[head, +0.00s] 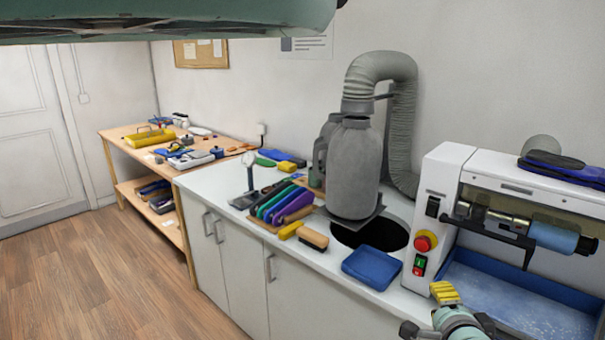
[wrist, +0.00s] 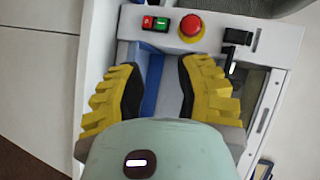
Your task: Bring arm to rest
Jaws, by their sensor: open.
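My gripper (head: 446,294) shows at the bottom right of the head view, in front of the white grinding machine (head: 443,179). In the wrist view my gripper (wrist: 160,95) has its two yellow ribbed fingers spread apart with nothing between them. Beyond the fingertips are the machine's red stop button (wrist: 190,25) and its green and red switch (wrist: 155,23). A strip of the blue tray (wrist: 152,82) shows between the fingers. Part of my arm is cut off by the bottom edge of the head view.
A wooden bench (head: 122,133) with tools stands at the left. The wooden floor (head: 100,270) is clear.

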